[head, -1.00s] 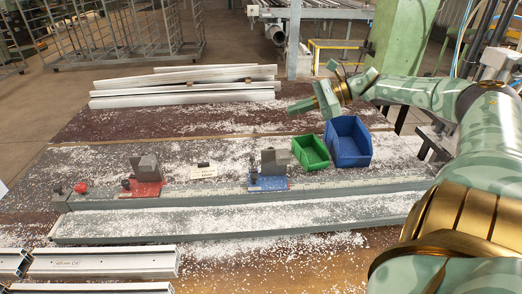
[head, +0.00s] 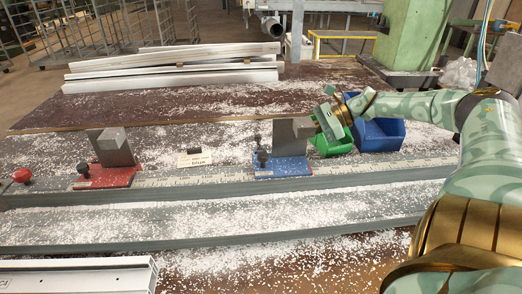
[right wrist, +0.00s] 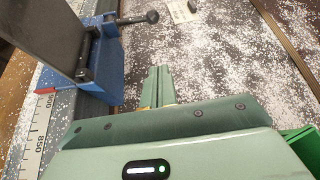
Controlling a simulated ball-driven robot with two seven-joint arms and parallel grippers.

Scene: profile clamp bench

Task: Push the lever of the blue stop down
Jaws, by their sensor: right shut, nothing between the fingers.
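The blue stop (head: 284,166) sits on the scaled rail, with an upright grey block (head: 291,134) on it. A dark lever with a black knob (head: 262,157) shows at its left side. In the right wrist view the blue stop (right wrist: 108,62) is at upper left, and a rod with a black knob (right wrist: 152,17) sticks out from it. My right gripper (head: 319,118) is right of the grey block, in front of the green bin. Its fingers (right wrist: 158,72) are shut and empty, apart from the knob. My left gripper is out of view.
A red stop (head: 105,176) with a grey block and a red knob (head: 22,175) are left on the rail (head: 210,182). A small label (head: 195,159) lies between the stops.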

